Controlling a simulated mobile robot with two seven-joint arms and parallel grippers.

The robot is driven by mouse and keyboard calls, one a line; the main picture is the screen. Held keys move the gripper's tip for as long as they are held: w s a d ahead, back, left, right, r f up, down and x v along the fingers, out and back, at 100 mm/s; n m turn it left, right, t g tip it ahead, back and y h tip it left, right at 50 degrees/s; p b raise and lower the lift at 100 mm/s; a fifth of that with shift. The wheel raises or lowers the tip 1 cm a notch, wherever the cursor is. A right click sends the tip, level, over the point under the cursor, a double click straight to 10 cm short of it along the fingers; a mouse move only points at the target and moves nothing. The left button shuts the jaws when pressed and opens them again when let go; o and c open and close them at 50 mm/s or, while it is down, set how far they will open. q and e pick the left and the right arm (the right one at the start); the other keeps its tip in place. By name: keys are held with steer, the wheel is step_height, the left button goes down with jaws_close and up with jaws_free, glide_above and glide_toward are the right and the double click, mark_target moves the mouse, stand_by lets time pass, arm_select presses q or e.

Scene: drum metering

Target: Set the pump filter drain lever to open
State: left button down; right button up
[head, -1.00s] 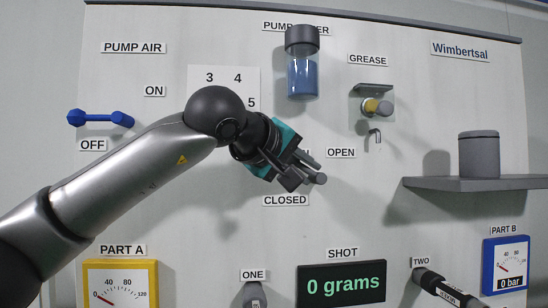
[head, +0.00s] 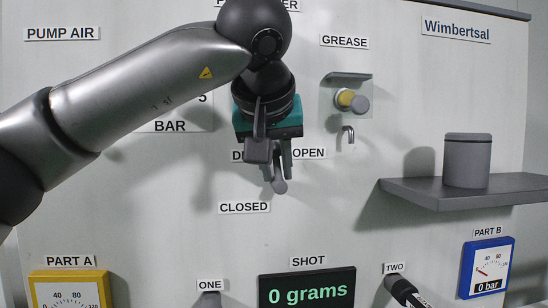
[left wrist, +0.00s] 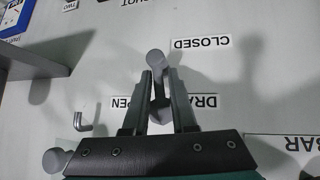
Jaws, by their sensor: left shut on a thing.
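The drain lever (head: 280,186) is a small grey handle with a rounded end, on the white panel. It hangs mostly downward, its end above and to the right of the CLOSED label (head: 244,207). The OPEN label (head: 310,153) is up and to its right. My left gripper (head: 269,166) is shut on the lever and covers its pivot in the head view. In the left wrist view, the lever's round end (left wrist: 156,61) sticks out past the two fingertips (left wrist: 160,80). The pump filter is hidden behind my left arm. My right gripper is out of view.
A grease knob (head: 352,100) and a small hook (head: 348,134) stick out at the upper right. A grey shelf (head: 470,195) with a grey canister (head: 467,160) juts out farther right. A SHOT display (head: 306,289) and gauges sit low on the panel.

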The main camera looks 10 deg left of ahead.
arm_select(q)
steer(key=shift+w+d+r, duration=0.1)
steer(key=shift+d+r, duration=0.05)
steer(key=shift+r, duration=0.4)
steer(key=shift+d+y, duration=0.1)
steer(key=shift+y, duration=0.2)
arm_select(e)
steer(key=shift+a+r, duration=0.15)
arm_select(q)
steer(key=shift+f, duration=0.1)
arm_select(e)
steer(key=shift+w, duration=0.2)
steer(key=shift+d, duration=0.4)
arm_select(q)
steer(key=c, duration=1)
jaws_free()
steer(key=shift+c, duration=0.2)
steer(key=shift+o, duration=0.6)
steer(key=shift+w+d+f+m, duration=0.1)
steer(key=shift+w+f+m, duration=0.1)
steer(key=shift+m, duration=0.1)
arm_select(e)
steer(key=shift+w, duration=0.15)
arm_select(q)
steer(key=shift+s, duration=0.1)
